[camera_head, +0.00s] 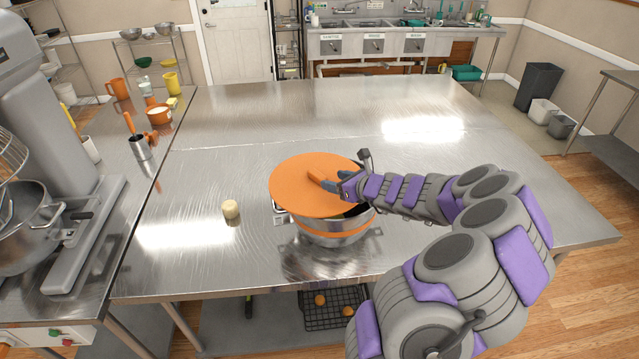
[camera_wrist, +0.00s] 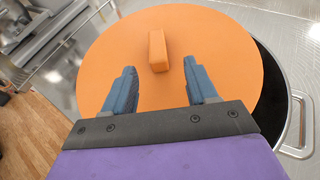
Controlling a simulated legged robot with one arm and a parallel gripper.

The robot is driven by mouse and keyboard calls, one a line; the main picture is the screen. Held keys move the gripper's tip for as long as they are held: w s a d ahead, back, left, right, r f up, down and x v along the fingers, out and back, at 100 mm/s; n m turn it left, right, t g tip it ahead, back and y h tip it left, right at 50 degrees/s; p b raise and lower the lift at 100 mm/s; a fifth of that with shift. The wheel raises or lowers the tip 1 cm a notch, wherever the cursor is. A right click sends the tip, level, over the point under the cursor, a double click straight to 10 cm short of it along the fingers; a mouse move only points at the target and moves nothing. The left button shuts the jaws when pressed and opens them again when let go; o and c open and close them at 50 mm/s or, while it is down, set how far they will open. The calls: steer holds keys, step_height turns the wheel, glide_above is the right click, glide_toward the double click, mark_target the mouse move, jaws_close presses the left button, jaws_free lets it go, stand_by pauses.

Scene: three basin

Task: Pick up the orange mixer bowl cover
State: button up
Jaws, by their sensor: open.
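The orange mixer bowl cover (camera_head: 299,187) is a flat round disc with a raised block handle. It lies on top of a steel bowl (camera_head: 333,231) with an orange band, and part of the bowl's dark opening shows uncovered at the right. My gripper (camera_head: 332,184) is just over the cover near the handle. In the wrist view, the open gripper (camera_wrist: 162,90) has its two blue-grey fingers apart, pointing at the handle on the cover (camera_wrist: 215,47). The handle (camera_wrist: 158,50) lies ahead of and between the fingertips, with nothing held.
The bowl stands on a long steel table (camera_head: 290,115) with wide free room behind it. A small pale object (camera_head: 230,209) stands left of the bowl. A large mixer (camera_head: 50,150), an orange pan (camera_head: 159,115) and several cups are on the left counter.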

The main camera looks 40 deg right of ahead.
mark_target(326, 178)
steer(key=shift+w+a, duration=0.2)
steer(key=shift+a, duration=0.2)
steer(key=b+x, duration=0.1)
steer(key=x, duration=0.2)
steer(key=shift+w+a+f, duration=0.1)
steer(key=shift+w+a, duration=0.05)
steer(key=shift+a, duration=0.05)
steer(key=shift+w+d+f, duration=0.4)
steer(key=shift+w+d, duration=0.25)
steer(key=shift+w, duration=0.05)
steer(key=shift+d, duration=0.25)
steer(key=shift+a+r, duration=0.15)
steer(key=shift+a, duration=0.35)
steer(key=shift+c, duration=0.6)
steer(key=shift+a, duration=0.35)
steer(key=c, duration=0.3)
steer(key=shift+d, duration=0.1)
steer(key=c, duration=0.3)
steer(key=shift+d, duration=0.45)
jaws_close()
steer(key=shift+a, duration=0.1)
